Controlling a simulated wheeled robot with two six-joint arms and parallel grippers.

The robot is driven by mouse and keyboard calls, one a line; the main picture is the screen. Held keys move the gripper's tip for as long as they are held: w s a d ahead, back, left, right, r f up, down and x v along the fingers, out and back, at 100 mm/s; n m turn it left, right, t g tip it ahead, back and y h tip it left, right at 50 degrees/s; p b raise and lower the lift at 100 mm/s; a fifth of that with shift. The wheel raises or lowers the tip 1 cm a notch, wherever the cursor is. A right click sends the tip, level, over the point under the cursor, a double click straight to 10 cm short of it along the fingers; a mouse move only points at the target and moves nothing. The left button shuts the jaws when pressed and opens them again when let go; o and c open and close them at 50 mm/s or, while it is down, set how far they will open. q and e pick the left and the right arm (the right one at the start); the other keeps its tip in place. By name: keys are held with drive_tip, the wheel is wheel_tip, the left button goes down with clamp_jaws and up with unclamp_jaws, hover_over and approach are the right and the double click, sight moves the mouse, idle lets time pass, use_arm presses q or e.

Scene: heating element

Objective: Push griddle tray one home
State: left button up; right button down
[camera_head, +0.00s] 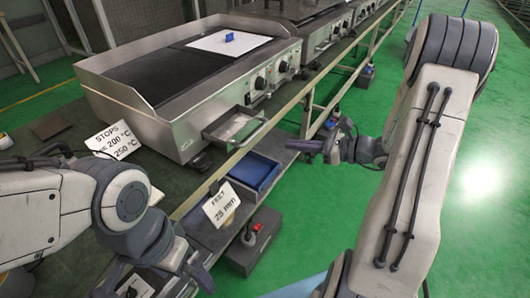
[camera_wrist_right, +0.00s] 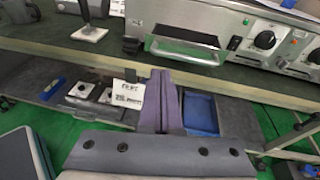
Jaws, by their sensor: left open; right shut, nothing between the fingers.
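In the right wrist view the tray (camera_wrist_right: 185,50) shows beyond my fingers. My right gripper (camera_head: 303,147) is shut and empty, to the right of the tray and apart from it. Its purple fingers (camera_wrist_right: 163,100) are together in the right wrist view. My left gripper (camera_head: 155,281) is open at the bottom edge of the head view, partly cut off, and well away from the tray.
A white plate with a blue block (camera_head: 229,38) lies on the griddle. More griddles (camera_head: 320,28) stand in line behind. A blue bin (camera_head: 254,171) and a card reading "FEET 25 mm" (camera_head: 221,205) are below the bench edge. Green floor (camera_head: 325,215) lies open to the right.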

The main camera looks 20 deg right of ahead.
sight(258, 134)
drive_tip(key=d+f+m+t+h, duration=0.1)
drive_tip(key=d+f+m+t, duration=0.1)
drive_tip(key=d, duration=0.2)
use_arm(q)
wheel_tip(258, 134, down, 4)
drive_tip(key=b, duration=0.3)
drive_tip(key=shift+r, duration=0.1)
use_arm(e)
drive_tip(key=x, duration=1.4)
use_arm(q)
drive_tip(key=shift+a, duration=0.1)
use_arm(e)
drive_tip(key=shift+w, duration=0.15)
